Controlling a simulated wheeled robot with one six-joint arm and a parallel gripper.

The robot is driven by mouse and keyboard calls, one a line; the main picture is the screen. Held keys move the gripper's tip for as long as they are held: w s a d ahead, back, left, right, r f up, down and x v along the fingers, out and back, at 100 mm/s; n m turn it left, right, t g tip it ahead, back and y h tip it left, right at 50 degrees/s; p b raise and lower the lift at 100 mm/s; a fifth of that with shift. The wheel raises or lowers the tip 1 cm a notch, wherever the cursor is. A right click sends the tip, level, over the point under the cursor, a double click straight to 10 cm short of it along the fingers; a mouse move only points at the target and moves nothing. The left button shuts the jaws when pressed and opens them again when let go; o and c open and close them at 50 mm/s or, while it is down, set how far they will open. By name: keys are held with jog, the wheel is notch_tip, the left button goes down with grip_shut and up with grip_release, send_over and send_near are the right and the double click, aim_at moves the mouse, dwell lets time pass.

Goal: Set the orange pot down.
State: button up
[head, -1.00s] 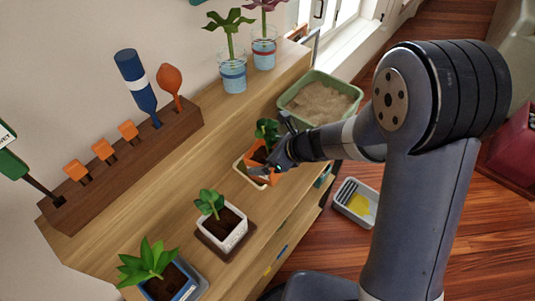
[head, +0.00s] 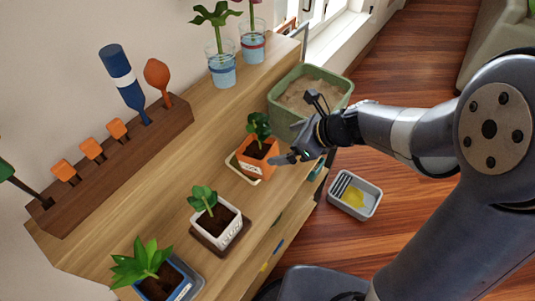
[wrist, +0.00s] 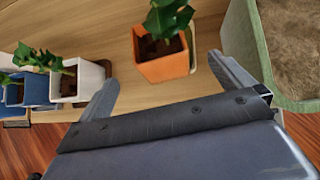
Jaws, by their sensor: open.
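The orange pot (head: 257,160) with dark soil and a green plant stands upright on the wooden shelf top, on a pale saucer (head: 233,167) that shows past its left side. In the wrist view the orange pot (wrist: 162,68) lies ahead of the fingers, with a bit of the saucer visible behind it on the right. My gripper (head: 290,157) is open and empty, just right of the pot and apart from it. In the wrist view my gripper (wrist: 165,80) has its two fingers spread wide, with nothing between them.
A white pot (head: 222,222) and a blue pot (head: 180,284) stand on trays nearer the front. A green sand-filled bin (head: 283,119) is behind my gripper. A wooden tool rack (head: 110,170) is along the wall. A grey tray (head: 372,190) is on the floor.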

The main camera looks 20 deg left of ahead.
aim_at(255, 151)
jog(key=x, duration=1)
jog(key=shift+a+f, duration=0.15)
jog(key=shift+a, duration=0.15)
jog(key=shift+c, duration=0.2)
jog(key=c, duration=1.3)
notch_tip(255, 151, up, 18)
jog(key=p, duration=0.3)
jog(key=shift+p, duration=0.4)
jog(key=shift+c, duration=0.2)
